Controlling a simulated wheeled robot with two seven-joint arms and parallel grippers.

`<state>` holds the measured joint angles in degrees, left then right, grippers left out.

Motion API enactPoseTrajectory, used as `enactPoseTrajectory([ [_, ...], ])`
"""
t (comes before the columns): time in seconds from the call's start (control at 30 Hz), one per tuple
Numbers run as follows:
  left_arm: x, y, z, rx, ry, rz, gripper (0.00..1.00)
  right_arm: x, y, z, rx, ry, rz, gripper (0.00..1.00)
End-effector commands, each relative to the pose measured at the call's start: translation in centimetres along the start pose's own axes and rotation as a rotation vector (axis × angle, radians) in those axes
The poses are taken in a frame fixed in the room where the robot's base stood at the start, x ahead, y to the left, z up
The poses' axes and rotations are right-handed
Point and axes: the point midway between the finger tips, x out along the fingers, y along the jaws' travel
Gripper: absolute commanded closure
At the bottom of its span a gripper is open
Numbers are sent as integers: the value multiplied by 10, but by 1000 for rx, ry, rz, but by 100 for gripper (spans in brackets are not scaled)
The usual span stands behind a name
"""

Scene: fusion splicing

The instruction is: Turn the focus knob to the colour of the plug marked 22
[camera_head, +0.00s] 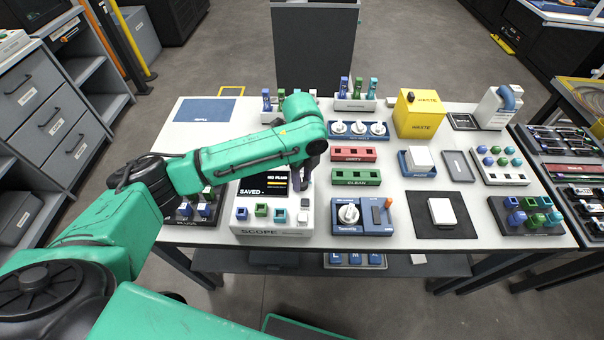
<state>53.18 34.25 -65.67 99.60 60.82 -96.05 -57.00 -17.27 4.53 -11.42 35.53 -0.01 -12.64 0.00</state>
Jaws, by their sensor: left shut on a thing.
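The scope (270,228) is a white box near the table's front edge, with a dark screen (277,185) that shows "SAVED". Blue, green and teal squares and a pale button line its front. My left gripper (302,184) points down over the scope's right side, just right of the screen. It is shut on what appears to be the focus knob, which the fingers and arm hide. Colored plugs (358,88) stand in a white rack at the back; their numbers are too small to read, so I cannot tell which is 22. My right gripper is out of view.
A blue device with a white dial (349,213) stands close right of the scope. Red (353,154) and green (352,177) trays and a yellow waste bin (420,118) are farther back. A blue mat (205,110) lies at the back left.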

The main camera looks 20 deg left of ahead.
Motion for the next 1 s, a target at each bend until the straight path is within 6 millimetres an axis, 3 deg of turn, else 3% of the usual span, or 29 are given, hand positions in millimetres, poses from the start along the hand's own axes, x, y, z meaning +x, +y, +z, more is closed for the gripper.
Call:
enactPoseTrajectory([
  [0.03,-7,0,0,-29,2,2,100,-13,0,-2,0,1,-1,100],
  [0.5,-9,0,0,-448,1,1,100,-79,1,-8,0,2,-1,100],
  [1.0,-5,-1,0,-834,1,-1,100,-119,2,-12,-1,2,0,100],
])
